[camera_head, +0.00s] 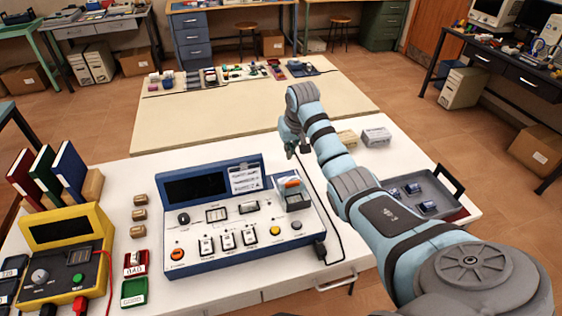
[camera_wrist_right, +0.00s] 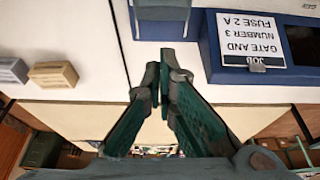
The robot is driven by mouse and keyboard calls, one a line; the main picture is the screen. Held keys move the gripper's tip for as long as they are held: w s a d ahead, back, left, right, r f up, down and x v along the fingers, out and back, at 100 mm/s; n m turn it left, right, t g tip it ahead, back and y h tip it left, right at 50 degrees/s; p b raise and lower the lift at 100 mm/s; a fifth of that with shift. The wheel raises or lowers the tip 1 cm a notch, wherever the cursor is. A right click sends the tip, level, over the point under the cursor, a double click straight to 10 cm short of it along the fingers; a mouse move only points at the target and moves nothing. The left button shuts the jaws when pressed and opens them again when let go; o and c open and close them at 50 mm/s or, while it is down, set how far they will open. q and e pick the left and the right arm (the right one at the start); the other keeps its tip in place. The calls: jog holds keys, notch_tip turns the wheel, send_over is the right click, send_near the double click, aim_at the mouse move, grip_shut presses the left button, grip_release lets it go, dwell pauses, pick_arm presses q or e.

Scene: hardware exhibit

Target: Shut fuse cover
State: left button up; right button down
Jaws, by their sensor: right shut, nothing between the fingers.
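The blue control panel (camera_head: 235,215) stands on the white table. Near its right edge is the fuse bay (camera_head: 297,203), with a pale, see-through-looking cover and an orange part at its top. I cannot tell the cover's exact angle. My right gripper (camera_head: 295,152) is above and behind the bay, apart from it. In the right wrist view the right gripper (camera_wrist_right: 163,75) is shut and empty, with its fingertips over the white table beside the panel (camera_wrist_right: 245,73). A job card (camera_wrist_right: 252,40) reading "FUSE 2 A" is on the panel. My left gripper is not in view.
A black cable (camera_head: 318,185) runs beside the panel. A tray (camera_head: 455,205) with small blue parts and small boxes (camera_head: 376,136) lie to the right. A yellow meter (camera_head: 65,260) and books (camera_head: 68,168) are at the left.

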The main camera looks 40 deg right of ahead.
aim_at(290, 177)
jog(key=b+x, duration=0.4)
jog(key=x, duration=0.5)
jog(key=shift+f, duration=0.25)
jog(key=s+p, duration=0.2)
jog(key=s+a+p, duration=0.1)
jog(key=p, duration=0.1)
jog(key=shift+s+r, duration=0.4)
jog(key=shift+s+a, duration=0.1)
jog(key=shift+s, duration=0.05)
jog(key=shift+f, duration=0.15)
jog(key=shift+w, duration=0.2)
